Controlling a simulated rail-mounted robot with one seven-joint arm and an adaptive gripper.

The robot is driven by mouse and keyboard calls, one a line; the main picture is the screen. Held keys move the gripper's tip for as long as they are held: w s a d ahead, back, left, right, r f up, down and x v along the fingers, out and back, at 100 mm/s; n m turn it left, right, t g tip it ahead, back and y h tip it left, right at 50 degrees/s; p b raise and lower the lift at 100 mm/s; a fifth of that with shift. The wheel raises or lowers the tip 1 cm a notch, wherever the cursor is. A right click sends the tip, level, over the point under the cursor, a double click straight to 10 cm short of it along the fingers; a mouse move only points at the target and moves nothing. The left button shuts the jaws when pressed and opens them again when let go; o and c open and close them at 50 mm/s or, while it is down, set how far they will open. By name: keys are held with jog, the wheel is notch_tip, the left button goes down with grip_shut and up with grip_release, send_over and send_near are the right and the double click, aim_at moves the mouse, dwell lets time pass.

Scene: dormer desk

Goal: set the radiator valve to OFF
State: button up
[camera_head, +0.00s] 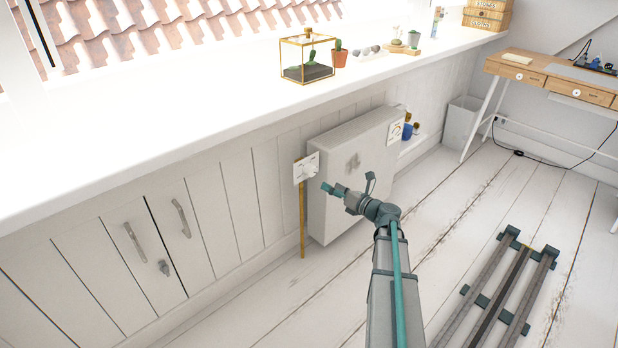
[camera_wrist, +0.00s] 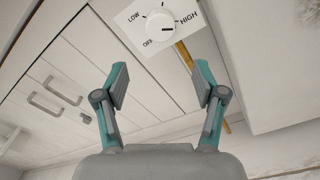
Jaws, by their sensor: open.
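The radiator valve is a white round knob (camera_wrist: 160,27) on a square white plate marked LOW, HIGH and OFF. A dark mark on the knob points to the right, on the HIGH side and away from the OFF label. In the head view the valve plate (camera_head: 306,169) sits at the left end of the white radiator (camera_head: 360,160), above a brass pipe (camera_head: 302,228). My gripper (camera_wrist: 161,82) is open and empty, its two fingers apart. The knob shows beyond the fingertips, between them and untouched. In the head view my gripper (camera_head: 330,189) is just right of and below the plate.
The white sill (camera_head: 200,120) runs above, with a glass terrarium (camera_head: 307,60) and small plants. Cupboard doors with handles (camera_head: 181,217) stand left. The floor in front is partly clear.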

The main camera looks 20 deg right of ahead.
aim_at(313, 172)
jog(key=w+a+m+b, duration=0.1)
jog(key=w, duration=0.2)
jog(key=w+a+m+b, duration=0.1)
jog(key=w, duration=0.3)
jog(key=w+a+m+b, duration=0.1)
jog(key=w+m, duration=0.1)
jog(key=w, duration=0.1)
jog(key=shift+w+r+t+h, duration=0.25)
jog(key=shift+r+t+h, duration=0.05)
jog(key=shift+r, duration=0.05)
jog(key=c, duration=1.1)
jog(key=shift+c, duration=0.2)
